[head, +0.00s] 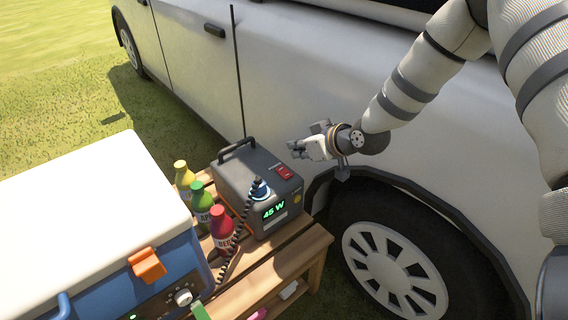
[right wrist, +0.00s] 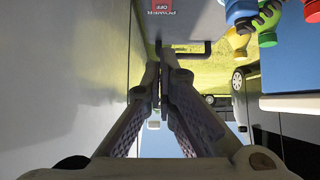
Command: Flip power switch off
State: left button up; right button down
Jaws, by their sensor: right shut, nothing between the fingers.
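The dark grey power box (head: 238,180) with a black carry handle stands on a wooden bench. Its red power switch (head: 284,172) is on the upper face, and its display (head: 273,211) reads 45 W in green. My right gripper (head: 293,148) is shut and empty, just above and behind the switch, apart from it. In the right wrist view, the shut fingers (right wrist: 158,85) point toward the box, and the red switch (right wrist: 162,5) shows at the top edge with the words POWER and OFF. My left gripper is out of view.
A blue plug (head: 260,190) with a coiled black cord is in the box's front. Yellow, green and red bottles (head: 222,228) stand left of it. A blue and white cooler (head: 85,215) fills the lower left. The white vehicle (head: 300,75) is close behind my right gripper.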

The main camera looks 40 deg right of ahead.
jog(key=b, duration=0.2)
send_over(284, 170)
jog(key=f, duration=0.2)
jog(key=s+f, duration=0.1)
jog(key=f, duration=0.1)
jog(key=shift+f, duration=0.1)
notch_tip(284, 170, down, 2)
jog(key=shift+w+f, duration=0.15)
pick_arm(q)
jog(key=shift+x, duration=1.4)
pick_arm(e)
jog(key=shift+w+f, duration=0.1)
jog(key=shift+f, duration=0.4)
jog(key=shift+w+f+b, duration=0.2)
jog(key=shift+f+b, duration=0.15)
jog(key=shift+f, duration=0.05)
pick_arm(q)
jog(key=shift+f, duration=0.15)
